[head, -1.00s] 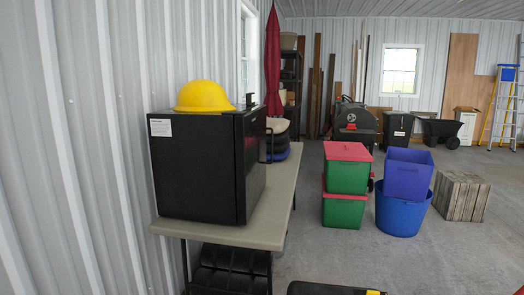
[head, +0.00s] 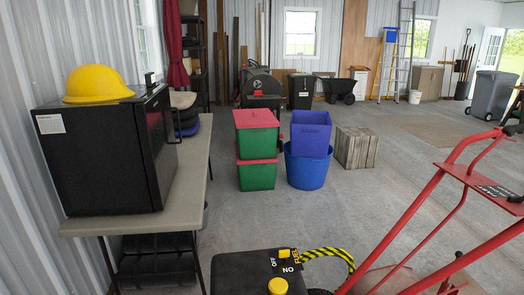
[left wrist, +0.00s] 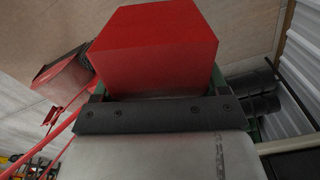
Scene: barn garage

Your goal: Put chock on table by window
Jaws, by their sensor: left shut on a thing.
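My left gripper (left wrist: 156,94) shows in the left wrist view, shut on a red block, which looks like the chock (left wrist: 155,45). Its far end is out of sight behind its near faces. Neither gripper nor the chock shows in the head view. A grey-topped table (head: 190,185) stands along the left wall, near a window (head: 149,38). A black mini fridge (head: 105,150) with a yellow hard hat (head: 97,84) on top covers its near end. My right gripper is not in view.
Red and green bins (head: 257,150) and blue bins (head: 308,165) stand on the floor right of the table. A black fuel tank (head: 240,275) is close in front. A red-framed cart (head: 425,225) fills the near right. Concrete floor between is clear.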

